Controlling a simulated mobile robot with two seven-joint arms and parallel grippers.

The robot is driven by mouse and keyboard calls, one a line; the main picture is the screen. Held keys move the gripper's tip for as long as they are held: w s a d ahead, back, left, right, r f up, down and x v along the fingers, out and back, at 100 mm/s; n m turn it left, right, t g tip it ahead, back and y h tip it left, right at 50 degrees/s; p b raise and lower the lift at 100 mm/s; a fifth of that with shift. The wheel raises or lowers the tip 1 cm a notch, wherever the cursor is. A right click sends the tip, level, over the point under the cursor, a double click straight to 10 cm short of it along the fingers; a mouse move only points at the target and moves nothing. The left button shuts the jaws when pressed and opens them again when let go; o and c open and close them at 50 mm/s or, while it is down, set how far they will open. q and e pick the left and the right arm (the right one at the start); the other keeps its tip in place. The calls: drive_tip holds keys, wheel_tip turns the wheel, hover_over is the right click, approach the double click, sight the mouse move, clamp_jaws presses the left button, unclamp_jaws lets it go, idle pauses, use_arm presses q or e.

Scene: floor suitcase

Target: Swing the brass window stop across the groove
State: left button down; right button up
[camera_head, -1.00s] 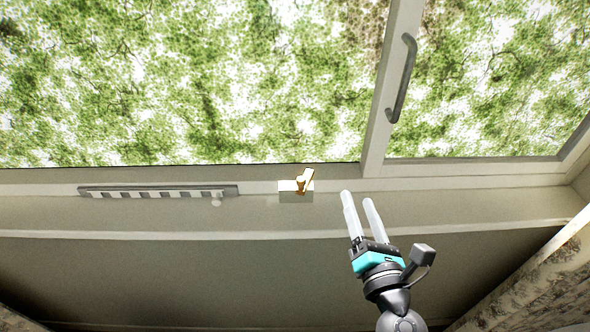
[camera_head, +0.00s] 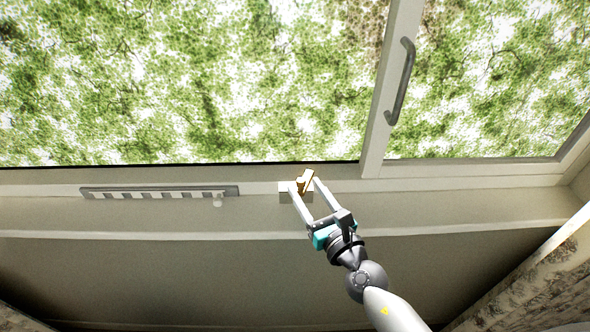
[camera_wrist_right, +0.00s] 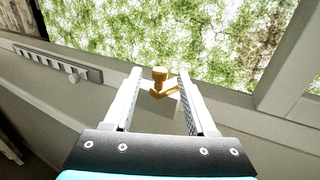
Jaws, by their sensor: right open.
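The brass window stop (camera_head: 306,181) is a small gold lever on a pale block (camera_head: 284,191) on the window's lower frame. In the head view its arm leans up and to the right. My right gripper (camera_head: 304,182) is open, with its fingertips on either side of the stop. In the right wrist view, the stop (camera_wrist_right: 160,80) shows its round knob and short arm between the two open fingers (camera_wrist_right: 161,72). I cannot tell whether a finger touches it. The groove is not clearly visible near the stop. My left gripper is not in view.
A slotted grey vent strip (camera_head: 160,192) with a small knob lies left of the stop. The sliding window's upright frame with a grey handle (camera_head: 402,80) stands to the right. The sill (camera_head: 450,211) is bare. A patterned curtain (camera_head: 540,280) hangs at the lower right.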

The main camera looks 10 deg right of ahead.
drive_tip(key=x, duration=0.6)
drive_tip(key=shift+w+b, duration=0.3)
drive_tip(key=shift+b, duration=0.05)
clamp_jaws()
idle(0.3)
